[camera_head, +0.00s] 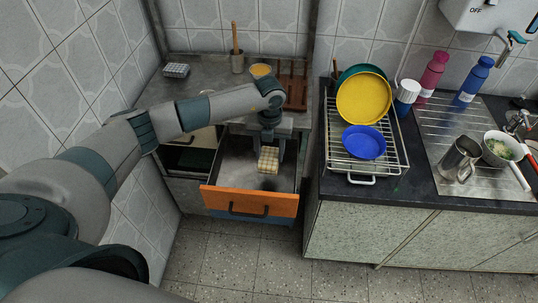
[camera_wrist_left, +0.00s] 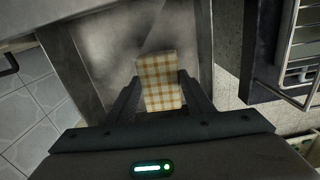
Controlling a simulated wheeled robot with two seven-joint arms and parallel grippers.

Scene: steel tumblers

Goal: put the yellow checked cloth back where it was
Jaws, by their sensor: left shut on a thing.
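The yellow checked cloth (camera_head: 268,160), a folded block with a yellow and white check, is between the fingers of my left gripper (camera_head: 268,150). In the left wrist view the cloth (camera_wrist_left: 160,75) stands out past the fingertips of the gripper (camera_wrist_left: 161,92), which is shut on it. The cloth hangs over the open drawer (camera_head: 228,165) with the orange front (camera_head: 250,202). I cannot tell whether the cloth touches the drawer floor. My right gripper is not in view.
The drawer looks otherwise empty. A pale checked folded cloth (camera_head: 176,70) lies on the back left counter. A wooden rack (camera_head: 294,88) and a yellow-topped container (camera_head: 260,71) stand behind the arm. A dish rack (camera_head: 375,160) with plates is on the right counter.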

